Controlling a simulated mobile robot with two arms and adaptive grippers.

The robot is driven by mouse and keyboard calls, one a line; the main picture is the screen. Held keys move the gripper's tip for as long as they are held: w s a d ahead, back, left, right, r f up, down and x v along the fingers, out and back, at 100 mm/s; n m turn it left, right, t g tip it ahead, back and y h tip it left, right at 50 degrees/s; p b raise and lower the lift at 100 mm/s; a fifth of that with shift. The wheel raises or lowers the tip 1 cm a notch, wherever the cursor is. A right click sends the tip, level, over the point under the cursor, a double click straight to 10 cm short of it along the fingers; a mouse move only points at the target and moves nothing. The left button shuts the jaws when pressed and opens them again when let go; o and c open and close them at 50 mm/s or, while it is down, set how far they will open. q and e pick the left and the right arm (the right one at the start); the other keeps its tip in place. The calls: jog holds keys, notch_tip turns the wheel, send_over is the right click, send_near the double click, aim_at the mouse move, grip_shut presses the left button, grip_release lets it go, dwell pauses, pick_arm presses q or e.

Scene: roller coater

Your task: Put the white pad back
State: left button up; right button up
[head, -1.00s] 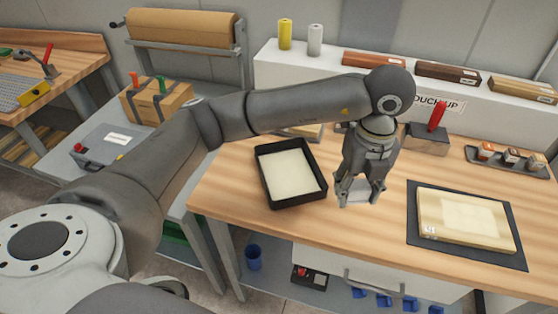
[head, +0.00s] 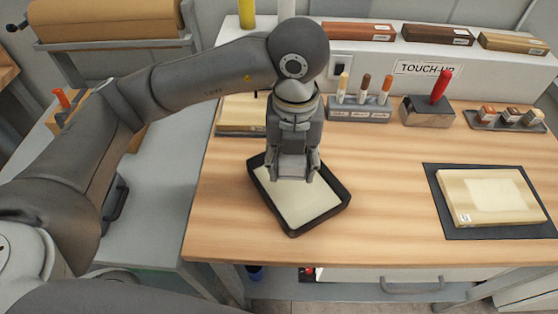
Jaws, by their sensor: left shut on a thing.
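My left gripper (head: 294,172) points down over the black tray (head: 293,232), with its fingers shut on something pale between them. This looks like the white pad, but the fingers hide most of it and its edges are hard to make out. The tray has a low dark rim and a flat cream inside, and it sits slightly turned on the wooden bench. The fingertips overlap the tray's far half in the view. I cannot tell whether they or the held thing touch the tray's inside. My right gripper is not in view.
A pale board lies on a dark mat (head: 455,230) at the right of the bench (head: 390,180). The bench between tray and mat is clear.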

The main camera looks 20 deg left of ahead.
pick_arm(q)
jog(key=w+a+f, duration=0.2)
jog(key=w+f, duration=0.1)
jog(key=w+a+f+p, duration=0.1)
jog(key=f, duration=0.1)
jog(key=shift+w+a+f, duration=0.1)
jog(key=shift+w+a, duration=0.1)
jog(key=shift+w, duration=0.15)
jog(key=shift+w+a+f, duration=0.15)
jog(key=shift+w+f, duration=0.1)
jog(key=shift+f, duration=0.15)
jog(key=shift+w+a+f, duration=0.15)
jog(key=shift+w+f, duration=0.05)
jog(key=shift+f, duration=0.1)
notch_tip(320, 180, down, 3)
jog(key=shift+f+p, duration=0.1)
jog(key=shift+p, duration=0.35)
jog(key=shift+f, duration=0.25)
jog(key=o, duration=0.7)
jog(key=shift+w, duration=0.1)
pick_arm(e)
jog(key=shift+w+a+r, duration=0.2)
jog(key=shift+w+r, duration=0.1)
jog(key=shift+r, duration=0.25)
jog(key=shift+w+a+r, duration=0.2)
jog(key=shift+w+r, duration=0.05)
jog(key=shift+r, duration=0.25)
pick_arm(q)
jog(key=shift+o, duration=0.2)
